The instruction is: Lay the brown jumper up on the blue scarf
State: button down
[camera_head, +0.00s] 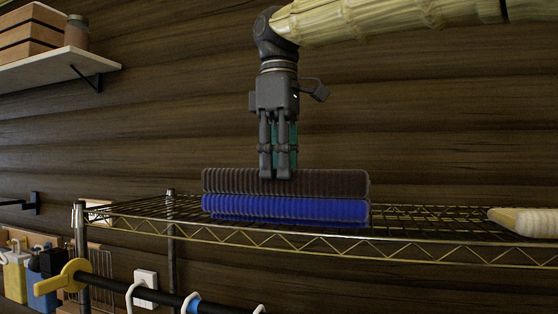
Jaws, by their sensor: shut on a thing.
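The brown jumper (330,183) is a dark, ribbed, folded bundle. It lies level right above the blue scarf (300,209), and I see no clear gap between them. The blue scarf is a bright blue ribbed fold on the wire shelf. My gripper (278,174) points straight down with its fingers at the middle of the brown jumper, shut on it. The fingertips overlap the jumper's front face, and the far side of the jumper is hidden.
The wire shelf (420,236) has free room to the right, up to a cream folded cloth (527,221). A wooden wall shelf (50,68) with a crate and jar is at upper left. A dark rail (112,289) with hangers runs below.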

jog(key=c, duration=1.1)
grip_release()
notch_tip(320, 180, up, 12)
jog(key=shift+s, duration=0.15)
